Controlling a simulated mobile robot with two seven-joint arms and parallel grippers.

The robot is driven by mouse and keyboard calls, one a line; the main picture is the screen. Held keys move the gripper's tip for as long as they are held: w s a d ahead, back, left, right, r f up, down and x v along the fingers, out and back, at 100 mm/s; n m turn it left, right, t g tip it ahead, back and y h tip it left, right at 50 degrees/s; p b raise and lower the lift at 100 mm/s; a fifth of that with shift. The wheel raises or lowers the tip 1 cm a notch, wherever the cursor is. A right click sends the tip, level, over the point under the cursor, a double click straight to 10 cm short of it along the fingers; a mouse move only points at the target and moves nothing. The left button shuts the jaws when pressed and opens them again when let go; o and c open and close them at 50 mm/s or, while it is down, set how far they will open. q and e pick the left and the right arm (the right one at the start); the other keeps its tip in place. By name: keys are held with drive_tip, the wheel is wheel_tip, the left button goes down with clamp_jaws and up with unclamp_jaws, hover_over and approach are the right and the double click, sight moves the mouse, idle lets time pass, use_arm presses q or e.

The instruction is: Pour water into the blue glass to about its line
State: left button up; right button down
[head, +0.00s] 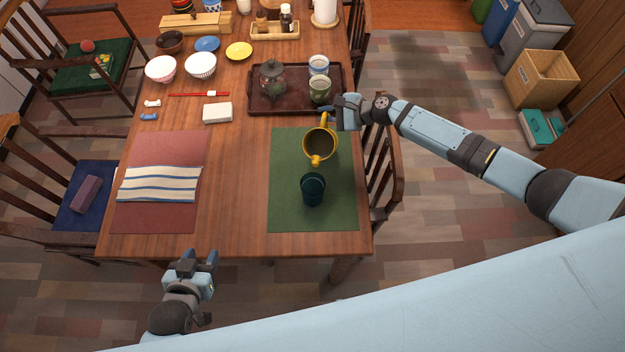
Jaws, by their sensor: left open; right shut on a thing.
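A dark teal-blue glass (313,190) stands on the green placemat (285,213) near the front of the table. Its line and any water inside cannot be made out. A yellow jug (320,143) is just behind the glass, with its spout toward the glass. My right gripper (331,117) is shut on the jug at its back side. I cannot tell whether the jug is raised or how far it is tilted, and no stream of water shows. My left gripper (200,258) is open and empty, in front of the table's near edge.
A brown tray (259,106) with a teapot (273,80) and two cups stands behind the jug. A red placemat (150,217) with a striped cloth (160,184) lies at left. A white block (217,112), red chopsticks (190,94) and bowls are further back. The table between the mats is clear.

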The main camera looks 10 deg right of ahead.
sight(325, 115)
drive_tip(key=shift+s+r, duration=0.15)
drive_tip(key=shift+r, duration=0.05)
drive_tip(key=shift+s+a+r+n+t, duration=0.25)
drive_tip(key=shift+s+r+n+t, duration=0.15)
drive_tip(key=shift+n+t, duration=0.1)
idle(0.5)
drive_tip(key=shift+s+a+r+n+p, duration=0.1)
drive_tip(key=shift+s+r+n+p, duration=0.2)
drive_tip(key=shift+r+p, duration=0.2)
drive_tip(key=shift+s+a+r+h, duration=0.1)
drive_tip(key=shift+r+h, duration=0.1)
drive_tip(key=shift+h, duration=0.1)
drive_tip(key=shift+s+a+r+n+t+p, duration=0.2)
drive_tip(key=shift+s+r+n+t+p, duration=0.35)
drive_tip(key=shift+r+p, duration=0.2)
idle(2.4)
